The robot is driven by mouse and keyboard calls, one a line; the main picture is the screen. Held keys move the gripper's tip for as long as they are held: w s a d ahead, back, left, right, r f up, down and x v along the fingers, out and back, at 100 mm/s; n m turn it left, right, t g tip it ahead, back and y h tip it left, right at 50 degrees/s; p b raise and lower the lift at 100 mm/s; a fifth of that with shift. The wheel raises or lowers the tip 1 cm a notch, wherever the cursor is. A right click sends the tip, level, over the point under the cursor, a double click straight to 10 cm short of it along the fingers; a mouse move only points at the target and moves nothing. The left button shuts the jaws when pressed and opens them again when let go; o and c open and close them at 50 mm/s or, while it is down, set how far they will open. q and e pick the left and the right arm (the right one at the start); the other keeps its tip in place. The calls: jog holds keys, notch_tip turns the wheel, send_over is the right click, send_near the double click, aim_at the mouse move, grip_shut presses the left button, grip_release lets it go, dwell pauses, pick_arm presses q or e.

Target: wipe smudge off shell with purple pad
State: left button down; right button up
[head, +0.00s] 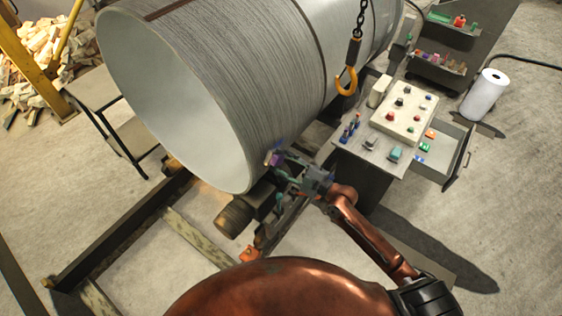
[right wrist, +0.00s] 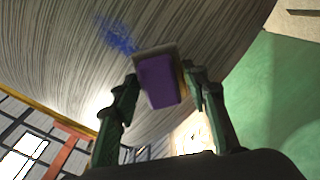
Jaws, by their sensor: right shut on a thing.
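The shell (head: 225,75) is a big grey ribbed cylinder lying on its side, its pale open end toward the left. A blue smudge (right wrist: 118,36) shows on its lower surface in the right wrist view; a faint bluish patch (head: 278,144) shows in the head view. My right gripper (head: 281,167) is shut on the purple pad (right wrist: 158,82), a block with a greyish-tan edge. The pad (head: 274,158) is close to the shell's lower right side, just beside the smudge; I cannot tell whether it touches. My left gripper is not in view.
A control console (head: 404,112) with buttons and small parts stands right of the shell. An orange hook (head: 346,82) hangs on a chain in front of the shell. A roller (head: 236,216) and frame beams lie below. A white paper roll (head: 484,95) stands far right.

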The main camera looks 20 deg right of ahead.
jog(key=shift+x, duration=0.8)
jog(key=shift+w+d+f+b, duration=0.2)
jog(key=shift+w+d+b, duration=0.2)
jog(key=shift+d+b, duration=0.4)
jog(key=shift+w+d+b, duration=0.45)
jog(key=shift+b, duration=0.4)
jog(key=w+d+b, duration=0.1)
jog(key=b, duration=0.1)
jog(key=w+d+b, duration=0.1)
jog(key=b, duration=0.1)
jog(key=shift+w+d, duration=0.2)
jog(key=shift+d, duration=0.2)
jog(key=shift+w+d+r+b, duration=0.15)
jog(key=shift+w+d+b, duration=0.25)
jog(key=shift+b, duration=0.15)
jog(key=w+d+b, duration=0.1)
jog(key=d+b, duration=0.1)
jog(key=b, duration=0.1)
jog(key=shift+w+b, duration=0.2)
jog(key=shift+b, duration=0.1)
jog(key=shift+w+d+b, duration=0.35)
jog(key=shift+d+b, duration=0.1)
jog(key=shift+b, duration=0.25)
